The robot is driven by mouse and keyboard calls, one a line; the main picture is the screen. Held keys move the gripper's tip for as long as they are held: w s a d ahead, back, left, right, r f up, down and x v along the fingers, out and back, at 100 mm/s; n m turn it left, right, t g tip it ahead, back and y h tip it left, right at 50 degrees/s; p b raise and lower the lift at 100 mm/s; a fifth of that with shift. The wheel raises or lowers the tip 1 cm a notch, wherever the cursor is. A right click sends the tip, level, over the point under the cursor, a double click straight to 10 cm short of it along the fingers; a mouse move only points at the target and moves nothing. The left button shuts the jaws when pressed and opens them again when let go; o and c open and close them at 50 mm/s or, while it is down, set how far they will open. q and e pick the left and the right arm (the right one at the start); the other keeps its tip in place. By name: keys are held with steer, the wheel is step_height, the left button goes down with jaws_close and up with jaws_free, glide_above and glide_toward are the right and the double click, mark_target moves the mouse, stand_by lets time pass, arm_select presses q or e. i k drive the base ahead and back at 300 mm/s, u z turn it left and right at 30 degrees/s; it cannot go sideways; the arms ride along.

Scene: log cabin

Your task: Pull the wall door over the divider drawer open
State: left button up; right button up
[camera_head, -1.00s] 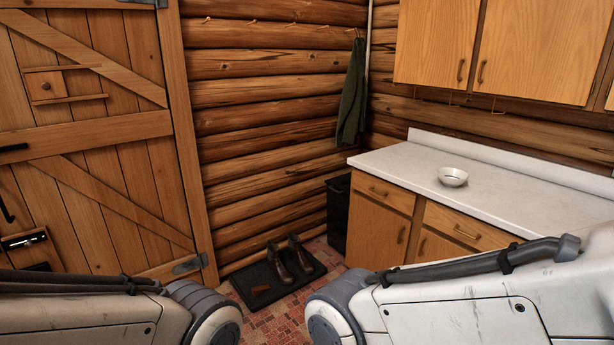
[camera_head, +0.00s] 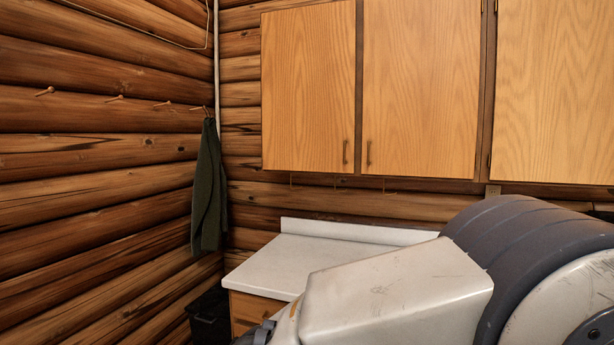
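Oak wall cabinet doors hang in a row above the counter. The left wall door (camera_head: 308,90) is shut, with a small dark handle at its lower right. The middle wall door (camera_head: 420,90) is shut, with its handle at the lower left. A third wall door (camera_head: 552,95) on the right is shut as far as it shows. The base cabinet (camera_head: 247,307) shows only at its left corner. My arm hides the rest, so I cannot tell which door is over the divider drawer.
My large white and grey arm covers the lower right, in front of the white countertop (camera_head: 275,265). A green cloth (camera_head: 207,190) hangs from a wall peg. A black bin (camera_head: 208,318) stands in the corner. Small hooks line the space under the cabinets.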

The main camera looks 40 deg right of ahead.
mark_target(421, 67)
steer(key=z, duration=0.4)
steer(key=i, duration=1.1)
steer(key=z, duration=0.6)
